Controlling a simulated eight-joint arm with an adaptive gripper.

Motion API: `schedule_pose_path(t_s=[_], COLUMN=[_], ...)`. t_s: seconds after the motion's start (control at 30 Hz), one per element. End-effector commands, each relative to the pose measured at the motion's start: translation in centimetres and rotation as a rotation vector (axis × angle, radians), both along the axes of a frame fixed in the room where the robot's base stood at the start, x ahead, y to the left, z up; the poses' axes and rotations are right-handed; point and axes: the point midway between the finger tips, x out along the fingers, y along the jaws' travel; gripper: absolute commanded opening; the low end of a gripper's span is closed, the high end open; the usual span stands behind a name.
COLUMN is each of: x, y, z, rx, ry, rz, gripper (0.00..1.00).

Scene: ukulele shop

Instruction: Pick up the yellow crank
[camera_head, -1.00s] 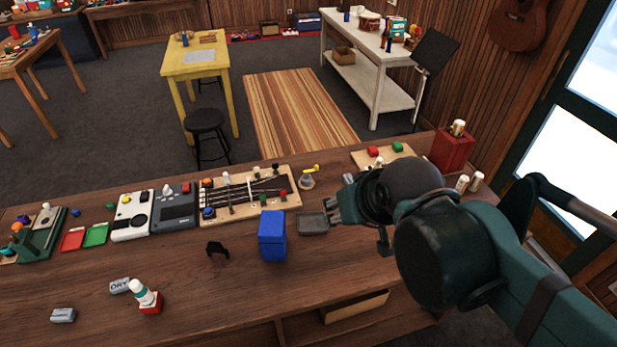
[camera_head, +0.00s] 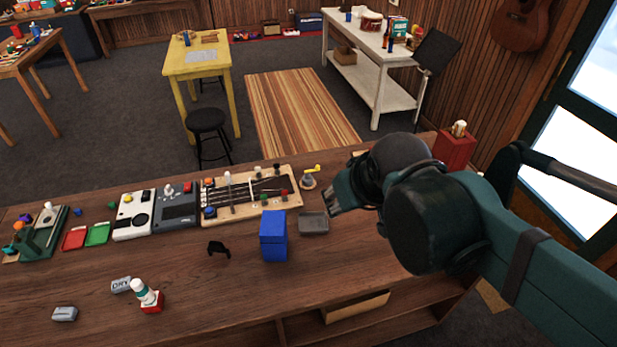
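The yellow crank (camera_head: 313,169) is a small bent handle on top of a small grey piece with a tan base. It stands on the workbench just right of the wooden string board. My gripper (camera_head: 334,202) is to the right of the crank and nearer the camera, apart from it, pointing left. It looks empty. Its fingers are small and dark here, and I cannot tell how far apart they are.
A grey tray (camera_head: 313,224) lies just below my gripper, with a blue box (camera_head: 273,236) to its left. The string board (camera_head: 250,195) borders the crank on the left. A red box (camera_head: 454,150) stands at the bench's right end.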

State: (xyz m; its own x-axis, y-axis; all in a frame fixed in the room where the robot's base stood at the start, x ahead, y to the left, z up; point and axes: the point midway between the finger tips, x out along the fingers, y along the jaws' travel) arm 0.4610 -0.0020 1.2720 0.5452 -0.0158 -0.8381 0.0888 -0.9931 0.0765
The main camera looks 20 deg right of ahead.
Motion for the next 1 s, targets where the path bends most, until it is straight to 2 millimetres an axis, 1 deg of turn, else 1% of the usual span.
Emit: schedule_pose_path(t_s=[0.03, 0.5, 0.73, 1.0], x=[0.7, 6.6, 9.7, 13.4], y=[0.0, -0.4, -0.5, -0.6], z=[0.3, 1.2, 1.1, 0.4], rx=[-0.017, -0.179, -0.252, -0.334], ry=[0.009, 0.115, 0.169, 0.235], rz=[0.019, 0.217, 0.316, 0.431], gripper=[0.37, 0.37, 0.37, 0.37])
